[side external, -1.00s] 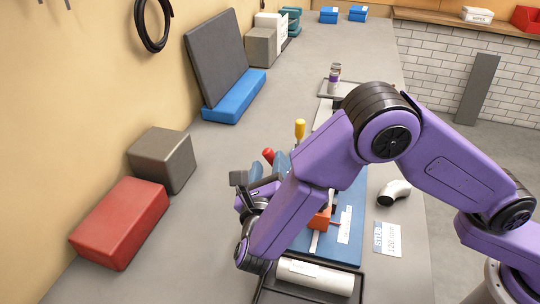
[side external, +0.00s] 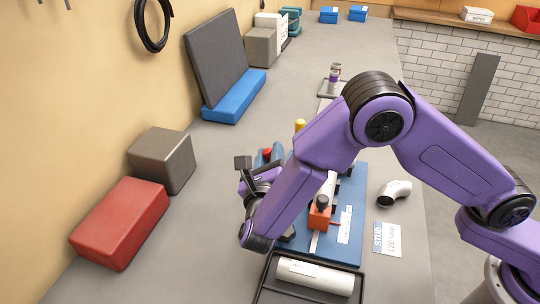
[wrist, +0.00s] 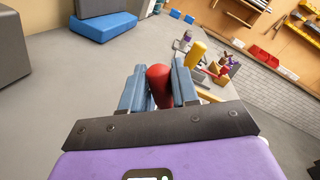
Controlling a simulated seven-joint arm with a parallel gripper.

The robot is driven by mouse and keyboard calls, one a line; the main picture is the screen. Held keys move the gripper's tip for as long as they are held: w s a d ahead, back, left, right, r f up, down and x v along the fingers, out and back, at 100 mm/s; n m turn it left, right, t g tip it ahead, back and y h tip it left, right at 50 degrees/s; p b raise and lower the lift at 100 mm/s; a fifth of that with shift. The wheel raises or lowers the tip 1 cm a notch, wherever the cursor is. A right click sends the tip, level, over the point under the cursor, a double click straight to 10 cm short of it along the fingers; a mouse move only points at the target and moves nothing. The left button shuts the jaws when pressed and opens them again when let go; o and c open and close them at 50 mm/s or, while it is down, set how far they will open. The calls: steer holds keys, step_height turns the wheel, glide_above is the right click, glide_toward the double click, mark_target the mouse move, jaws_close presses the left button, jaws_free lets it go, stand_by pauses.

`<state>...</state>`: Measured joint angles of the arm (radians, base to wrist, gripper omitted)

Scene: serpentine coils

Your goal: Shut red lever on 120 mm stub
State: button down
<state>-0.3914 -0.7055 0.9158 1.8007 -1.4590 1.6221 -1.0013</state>
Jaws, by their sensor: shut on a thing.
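The red lever's knob (side external: 267,153) shows at the left side of the blue base board (side external: 350,215). My gripper (side external: 268,158) has its blue-grey fingers on either side of the knob. In the wrist view, the red lever (wrist: 160,84) is held between the fingers of my gripper (wrist: 159,88). The lever's lower part and pivot are hidden by my arm. A white pipe piece (side external: 327,188) shows on the board beside an orange block (side external: 319,216). A card (side external: 387,238) on the bench reads "STUB 120 mm".
A yellow handle (side external: 300,124) stands just beyond my arm and shows right of the red lever in the wrist view (wrist: 196,54). A dark tray (side external: 262,292) holds a white tube (side external: 315,277). A pipe elbow (side external: 394,193) lies right of the board. Red (side external: 120,222) and grey (side external: 162,160) blocks stand left.

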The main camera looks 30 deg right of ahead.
steer(key=shift+s+d, duration=0.1)
steer(key=m, duration=0.1)
steer(key=s+d+r+m, duration=0.1)
steer(key=m, duration=0.1)
steer(key=shift+s+d+m+h, duration=0.1)
steer(key=shift+s+m+h, duration=0.05)
steer(key=shift+m+h, duration=0.15)
steer(key=shift+s+d+r+m+t+h, duration=0.15)
steer(key=shift+s+d+m, duration=0.25)
steer(key=shift+m, duration=0.55)
steer(key=shift+s+d+f+m+t+h, duration=0.15)
steer(key=shift+s+d+m, duration=0.2)
steer(key=shift+m, duration=0.6)
steer(key=shift+r, duration=0.1)
steer(key=c, duration=1)
jaws_free()
steer(key=v, duration=1.7)
steer(key=shift+s+a, duration=0.15)
